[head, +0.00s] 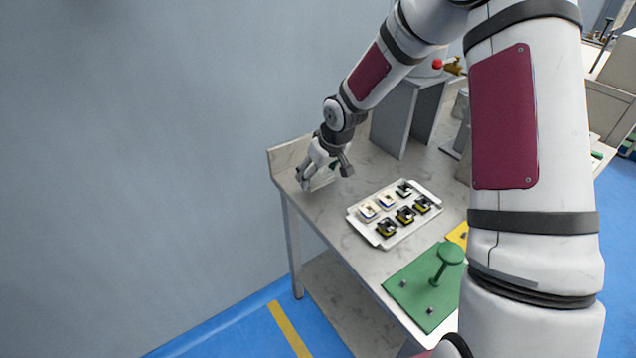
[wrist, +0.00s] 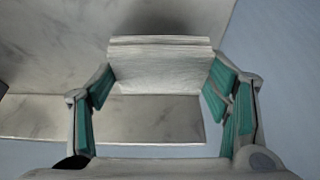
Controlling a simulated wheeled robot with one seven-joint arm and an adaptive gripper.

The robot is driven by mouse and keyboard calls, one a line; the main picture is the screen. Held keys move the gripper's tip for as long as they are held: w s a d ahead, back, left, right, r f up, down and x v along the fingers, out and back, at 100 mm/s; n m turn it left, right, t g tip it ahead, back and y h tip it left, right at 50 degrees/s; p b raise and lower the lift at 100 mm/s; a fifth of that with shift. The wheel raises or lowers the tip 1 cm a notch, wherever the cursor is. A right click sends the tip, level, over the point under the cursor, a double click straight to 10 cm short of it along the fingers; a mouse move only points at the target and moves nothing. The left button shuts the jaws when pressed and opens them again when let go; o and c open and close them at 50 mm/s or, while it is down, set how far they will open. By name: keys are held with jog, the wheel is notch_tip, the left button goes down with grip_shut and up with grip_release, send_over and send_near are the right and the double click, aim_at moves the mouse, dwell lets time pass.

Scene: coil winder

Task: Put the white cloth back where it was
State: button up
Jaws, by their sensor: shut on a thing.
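The white cloth (wrist: 160,66) shows in the wrist view as a pale folded block with a ridged edge. It sits between the green finger pads of my gripper (wrist: 163,82), which is shut on it. In the head view my gripper (head: 325,178) is low over the far left corner of the marbled bench (head: 345,213). The cloth is hard to make out there against the pale bench. I cannot tell whether the cloth touches the bench top.
A white tray (head: 405,234) with several small black, yellow and white parts lies right of my gripper. A green plate (head: 408,289) with a knobbed post is nearer the front. Grey upright panels (head: 393,117) stand behind. The bench's left end has a raised back edge.

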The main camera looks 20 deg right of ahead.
aim_at(321, 177)
jog(key=shift+f, duration=1.75)
jog(key=shift+f+b, duration=0.15)
jog(key=shift+b, duration=0.2)
jog(key=o, duration=1.1)
jog(key=p+v, duration=0.2)
jog(key=v, duration=1)
jog(key=shift+r+p, duration=0.25)
jog(key=shift+p, duration=0.15)
